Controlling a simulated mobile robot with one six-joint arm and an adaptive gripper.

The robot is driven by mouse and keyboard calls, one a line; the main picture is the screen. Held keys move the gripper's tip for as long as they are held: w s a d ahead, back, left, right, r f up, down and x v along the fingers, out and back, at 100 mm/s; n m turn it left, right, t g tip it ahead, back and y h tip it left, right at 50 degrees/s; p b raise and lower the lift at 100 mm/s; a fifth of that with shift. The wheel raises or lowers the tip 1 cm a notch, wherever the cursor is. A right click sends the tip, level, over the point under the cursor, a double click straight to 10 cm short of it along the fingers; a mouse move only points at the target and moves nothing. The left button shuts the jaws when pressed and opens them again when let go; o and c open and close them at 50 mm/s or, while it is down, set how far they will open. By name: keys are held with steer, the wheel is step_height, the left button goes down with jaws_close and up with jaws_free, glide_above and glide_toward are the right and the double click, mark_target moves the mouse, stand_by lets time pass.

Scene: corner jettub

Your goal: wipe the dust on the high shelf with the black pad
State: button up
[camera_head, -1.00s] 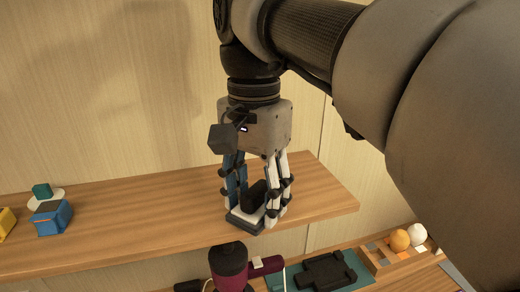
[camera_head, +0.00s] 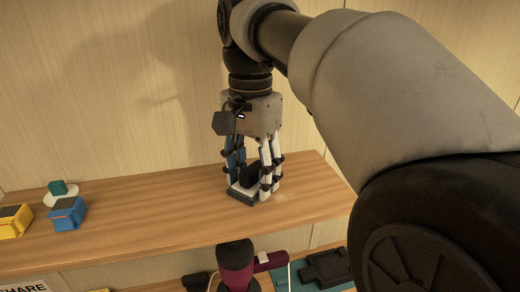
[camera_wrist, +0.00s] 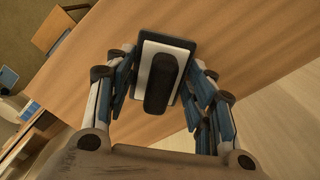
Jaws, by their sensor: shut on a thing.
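The high shelf (camera_head: 150,205) is a long wooden board against the pale wall. My gripper (camera_head: 256,188) points down over its right part and is shut on the handle of the black pad (camera_head: 240,196). The pad has a dark base, a white layer and a black upright handle. It is at the shelf surface; I cannot tell whether it touches. A faint pale patch, perhaps dust (camera_head: 281,196), lies just right of the pad. In the wrist view the pad (camera_wrist: 163,75) sits between the fingers (camera_wrist: 160,88) above the wood.
Below are a maroon object (camera_head: 237,265) and a dark item (camera_head: 325,268) on a teal mat. The shelf between is clear.

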steer(key=shift+w+a, duration=0.1)
steer(key=shift+w, duration=0.15)
steer(key=shift+w+r, duration=0.2)
steer(key=shift+r, duration=2.75)
steer(key=shift+s, duration=0.1)
steer(key=shift+s+r, duration=0.1)
